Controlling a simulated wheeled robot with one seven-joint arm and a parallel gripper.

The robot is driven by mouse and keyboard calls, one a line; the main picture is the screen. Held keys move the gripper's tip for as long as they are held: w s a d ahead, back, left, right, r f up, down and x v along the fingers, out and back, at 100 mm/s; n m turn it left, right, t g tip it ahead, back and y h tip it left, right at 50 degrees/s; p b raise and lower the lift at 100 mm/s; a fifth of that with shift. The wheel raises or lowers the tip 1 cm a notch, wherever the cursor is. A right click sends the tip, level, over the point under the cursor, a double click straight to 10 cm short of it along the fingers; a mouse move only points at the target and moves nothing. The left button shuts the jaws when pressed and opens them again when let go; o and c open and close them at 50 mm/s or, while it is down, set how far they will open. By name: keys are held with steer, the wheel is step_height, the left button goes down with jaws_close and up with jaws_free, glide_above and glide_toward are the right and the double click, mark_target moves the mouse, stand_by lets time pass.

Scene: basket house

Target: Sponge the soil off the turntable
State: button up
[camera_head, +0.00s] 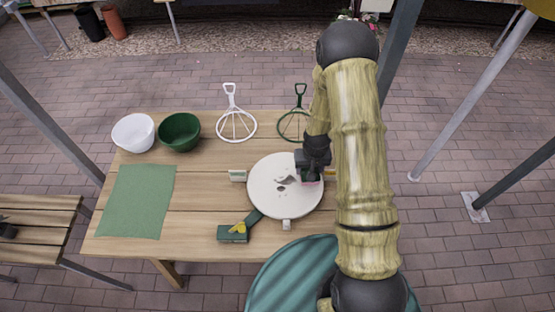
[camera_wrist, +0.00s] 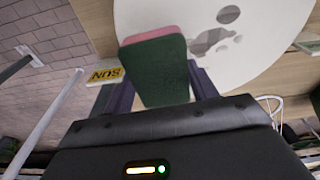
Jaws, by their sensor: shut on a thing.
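The turntable (camera_head: 268,201) is a round cream disc on the wooden table, with dark grey soil patches (camera_head: 284,181) near its middle. It also fills the upper part of the wrist view (camera_wrist: 275,60), where the soil shows as several grey spots (camera_wrist: 212,40). My gripper (camera_head: 312,175) is over the right part of the disc. It is shut on a sponge with a dark green side and a pink side (camera_wrist: 158,70). The sponge is at the disc, right of the soil in the head view; I cannot tell whether it touches the surface.
Small labels stand around the disc, one yellow (camera_wrist: 105,75) and one pale at its left (camera_head: 238,175). A green tool with a yellow part (camera_head: 234,232) lies front left. White (camera_head: 133,132) and green (camera_head: 180,132) bowls, a green cloth (camera_head: 138,202) and two wire stands (camera_head: 236,125) occupy the table.

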steer(key=shift+d, duration=0.1)
steer(key=shift+r, duration=0.1)
steer(key=shift+a+r, duration=0.1)
steer(key=shift+a, duration=0.2)
steer(key=s+a+r+p, duration=0.2)
steer(key=a+r+p, duration=0.2)
steer(key=a, duration=0.7)
steer(key=shift+s+a+r+m+p, duration=0.2)
steer(key=shift+a+m+p, duration=0.05)
steer(key=shift+m+p, duration=0.2)
